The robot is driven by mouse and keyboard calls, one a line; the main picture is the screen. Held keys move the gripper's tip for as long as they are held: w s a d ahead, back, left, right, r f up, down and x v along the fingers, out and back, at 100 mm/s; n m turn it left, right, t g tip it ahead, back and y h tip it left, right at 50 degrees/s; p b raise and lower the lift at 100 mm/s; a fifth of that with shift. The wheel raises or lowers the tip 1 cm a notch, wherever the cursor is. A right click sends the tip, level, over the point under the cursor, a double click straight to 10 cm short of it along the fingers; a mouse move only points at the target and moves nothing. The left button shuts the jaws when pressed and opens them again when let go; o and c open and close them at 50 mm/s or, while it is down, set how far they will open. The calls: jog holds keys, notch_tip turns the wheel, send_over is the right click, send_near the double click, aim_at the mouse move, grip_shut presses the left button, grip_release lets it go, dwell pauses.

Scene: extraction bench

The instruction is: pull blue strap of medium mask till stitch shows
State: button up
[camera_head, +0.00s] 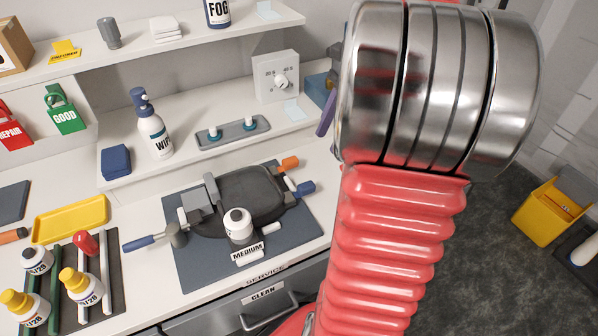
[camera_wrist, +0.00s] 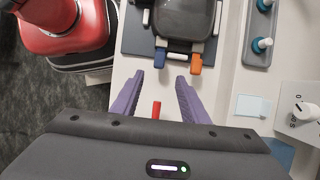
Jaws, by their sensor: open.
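The medium mask (camera_head: 252,192) is a dark grey shell on a blue-grey mat, behind a MEDIUM label (camera_head: 248,252). Its edge shows at the top of the wrist view (camera_wrist: 185,18). On its right side, a blue strap end (camera_head: 305,188) sits beside an orange strap end (camera_head: 290,163). In the wrist view the blue end (camera_wrist: 160,57) and orange end (camera_wrist: 195,66) lie just beyond my fingertips. My gripper (camera_wrist: 160,78) has purple fingers, open with nothing clasped; the blue end is roughly in line with the gap. In the head view my arm hides most of the gripper.
A white round-topped bottle (camera_head: 238,226) stands against the mask's front. A blue-handled piece (camera_head: 140,243) lies at its left. A small red piece (camera_wrist: 156,110) shows between my fingers.

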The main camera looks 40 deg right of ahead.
aim_at(307, 185)
dwell(0.3)
jog(key=x, duration=1.3)
jog(key=shift+w+a+f, duration=0.1)
jog(key=shift+f, duration=0.25)
grip_shut()
dwell(0.3)
